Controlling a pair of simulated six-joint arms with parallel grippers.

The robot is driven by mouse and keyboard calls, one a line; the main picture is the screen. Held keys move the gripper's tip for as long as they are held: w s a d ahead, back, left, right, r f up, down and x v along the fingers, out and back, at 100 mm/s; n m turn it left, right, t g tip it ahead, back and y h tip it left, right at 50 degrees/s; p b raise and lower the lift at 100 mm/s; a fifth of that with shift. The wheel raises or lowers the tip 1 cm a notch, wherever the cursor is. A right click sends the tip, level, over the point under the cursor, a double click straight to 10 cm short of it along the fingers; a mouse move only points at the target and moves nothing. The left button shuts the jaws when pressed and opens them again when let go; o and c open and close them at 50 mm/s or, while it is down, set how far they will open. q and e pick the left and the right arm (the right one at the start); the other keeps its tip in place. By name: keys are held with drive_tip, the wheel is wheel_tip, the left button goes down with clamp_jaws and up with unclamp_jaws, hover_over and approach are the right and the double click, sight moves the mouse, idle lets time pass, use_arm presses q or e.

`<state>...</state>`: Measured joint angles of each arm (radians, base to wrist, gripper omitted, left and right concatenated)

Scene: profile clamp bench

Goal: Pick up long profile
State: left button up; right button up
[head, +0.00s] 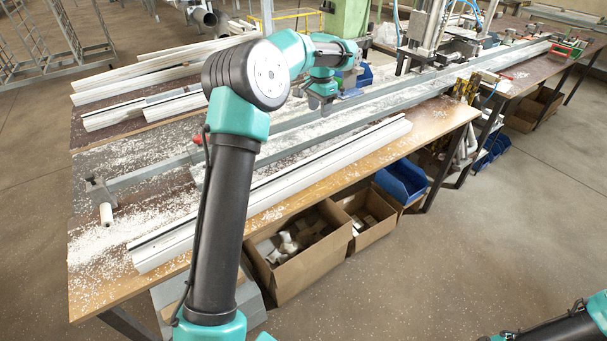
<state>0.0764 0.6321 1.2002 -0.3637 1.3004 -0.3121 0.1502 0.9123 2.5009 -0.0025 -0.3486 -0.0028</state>
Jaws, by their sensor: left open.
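A long white profile (320,167) lies along the front edge of the workbench, running from the near left to the middle right. My left arm crosses in front of it and hides a part toward its left end. My left gripper (322,104) is open, with its fingers pointing down. In the picture it appears above and behind the profile, over the metal guide rail, and apart from the profile. Whether anything lies between the fingers is too small to tell. My right arm shows only at the lower right corner; its gripper is not visible.
A grey metal rail (400,98) runs lengthwise along the bench (440,122). More white profiles (150,75) lie at the back left. A clamping machine (425,35) stands behind the rail. Cardboard boxes (300,255) and a blue bin (402,182) sit below the front edge.

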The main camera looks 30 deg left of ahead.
use_arm(q)
drive_tip(key=shift+f, duration=0.1)
hover_over(318, 154)
wheel_tip(318, 154, down, 12)
drive_tip(key=shift+f, duration=0.1)
idle(0.4)
drive_tip(key=shift+f, duration=2.55)
drive_tip(key=shift+c, duration=0.4)
clamp_jaws()
drive_tip(key=shift+r, duration=0.15)
